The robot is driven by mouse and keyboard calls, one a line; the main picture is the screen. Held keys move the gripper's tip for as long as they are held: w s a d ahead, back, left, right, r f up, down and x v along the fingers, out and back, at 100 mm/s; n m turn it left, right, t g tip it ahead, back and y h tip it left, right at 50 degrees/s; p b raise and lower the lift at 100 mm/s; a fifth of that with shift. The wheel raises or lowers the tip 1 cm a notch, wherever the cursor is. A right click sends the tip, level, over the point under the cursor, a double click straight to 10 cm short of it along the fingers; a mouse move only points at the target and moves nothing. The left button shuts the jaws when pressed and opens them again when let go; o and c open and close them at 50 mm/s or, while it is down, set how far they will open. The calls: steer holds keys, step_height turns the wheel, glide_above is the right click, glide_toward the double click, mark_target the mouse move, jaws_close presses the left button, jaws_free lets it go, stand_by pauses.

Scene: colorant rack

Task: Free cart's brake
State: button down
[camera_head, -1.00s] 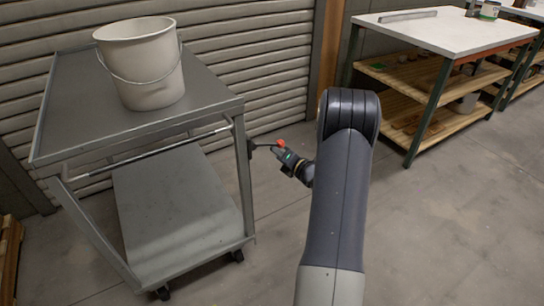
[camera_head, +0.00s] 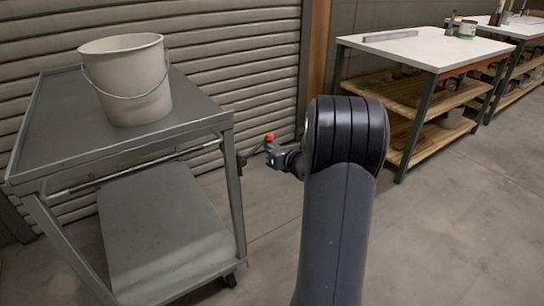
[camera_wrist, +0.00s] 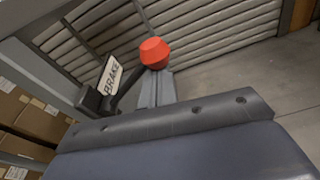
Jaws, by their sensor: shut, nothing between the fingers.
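The grey metal cart (camera_head: 165,245) stands at the left in the head view. Its brake lever, with a red knob (camera_head: 269,137), sticks out from the right front post and slopes upward to the right. In the wrist view the red knob (camera_wrist: 154,53) is large and near. The white BRAKE label (camera_wrist: 111,75) sits beside the dark lever. My gripper (camera_head: 266,149) is shut and empty, just under the knob in the head view. In the wrist view its fingers (camera_wrist: 157,82) end right below the knob; I cannot tell whether they touch it.
A white bucket (camera_head: 126,92) stands on the cart's top. A ribbed shutter (camera_head: 240,60) runs close behind the cart. A white-topped workbench (camera_head: 425,48) stands at the back right. Cardboard boxes (camera_wrist: 40,118) show at the left in the wrist view. The floor at the right is clear.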

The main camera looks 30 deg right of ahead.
steer(key=shift+a+r+n, duration=0.15)
steer(key=shift+r+n, duration=0.1)
steer(key=shift+n, duration=0.15)
steer(key=shift+r, duration=0.1)
steer(key=shift+b, duration=0.3)
steer(key=s+f+b, duration=0.1)
steer(key=s+f, duration=0.1)
steer(key=s, duration=0.7)
steer(key=shift+f, duration=0.2)
steer(key=shift+s, duration=0.1)
stand_by(0.4)
